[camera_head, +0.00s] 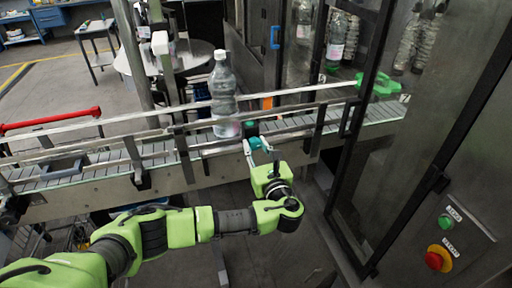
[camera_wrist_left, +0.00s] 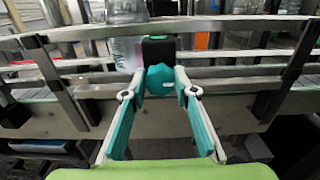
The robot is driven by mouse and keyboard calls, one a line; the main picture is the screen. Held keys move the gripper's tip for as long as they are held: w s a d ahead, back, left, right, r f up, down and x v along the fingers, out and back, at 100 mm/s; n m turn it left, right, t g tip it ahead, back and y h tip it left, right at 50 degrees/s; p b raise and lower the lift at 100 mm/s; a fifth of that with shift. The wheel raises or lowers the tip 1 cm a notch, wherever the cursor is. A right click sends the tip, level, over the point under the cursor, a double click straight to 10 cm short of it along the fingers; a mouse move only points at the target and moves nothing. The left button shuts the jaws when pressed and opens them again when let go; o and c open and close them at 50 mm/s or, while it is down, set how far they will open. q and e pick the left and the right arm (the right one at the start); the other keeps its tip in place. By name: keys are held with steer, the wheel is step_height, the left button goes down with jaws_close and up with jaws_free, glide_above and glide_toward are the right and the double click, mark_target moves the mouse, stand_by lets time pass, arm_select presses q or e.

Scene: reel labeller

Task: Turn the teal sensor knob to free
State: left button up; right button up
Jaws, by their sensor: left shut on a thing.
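The teal sensor knob (camera_wrist_left: 160,80) is on the front of a black sensor block (camera_wrist_left: 158,52) at the conveyor's guide rail. It also shows in the head view (camera_head: 261,143), partly covered by the fingers. My left gripper (camera_head: 259,146) reaches up to it from the front, and its fingers (camera_wrist_left: 161,90) are shut on the knob from both sides. Any marking for the free position is too small to read. My right gripper is not in view.
A clear bottle (camera_head: 223,95) stands upright on the conveyor (camera_head: 84,190), just left of the knob. Metal guide rails run along the belt. A glass-doored machine with bottles inside stands right, beside a panel with a green button (camera_head: 445,222) and red button (camera_head: 438,258).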

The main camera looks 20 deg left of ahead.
arm_select(q)
steer(key=o, duration=1.1)
steer(key=shift+s+d, duration=0.1)
steer(key=shift+d, duration=0.05)
steer(key=v, duration=1.1)
steer(key=shift+s+d, duration=0.25)
steer(key=shift+s, duration=0.05)
